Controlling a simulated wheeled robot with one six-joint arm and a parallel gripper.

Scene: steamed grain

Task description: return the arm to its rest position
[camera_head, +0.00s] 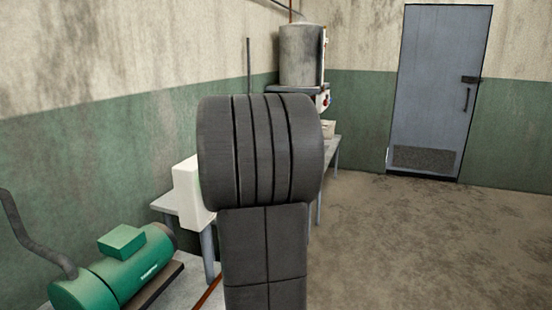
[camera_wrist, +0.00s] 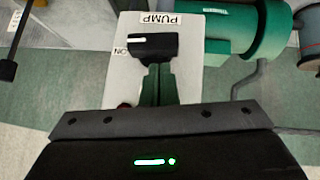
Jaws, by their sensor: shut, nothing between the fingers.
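My own dark arm (camera_head: 262,150) rises in the middle of the head view, a ribbed rounded link above a straight one, and blocks part of the room. My gripper (camera_wrist: 160,80) shows in the wrist view, shut and empty, with its dark body and green light at the bottom edge. Beyond it is a white box (camera_wrist: 190,50) labelled PUMP, upside down in this view, with a black lever (camera_wrist: 152,46) just past the fingers. I cannot tell whether the fingers touch the lever. The gripper's end is not seen in the head view.
A green pump motor (camera_head: 125,268) stands at lower left and shows in the wrist view (camera_wrist: 240,28). A table (camera_head: 165,203) behind my arm bears a white box (camera_head: 187,195). A metal tank (camera_head: 300,55) stands farther back. The floor (camera_head: 430,240) at right is clear before the door (camera_head: 437,90).

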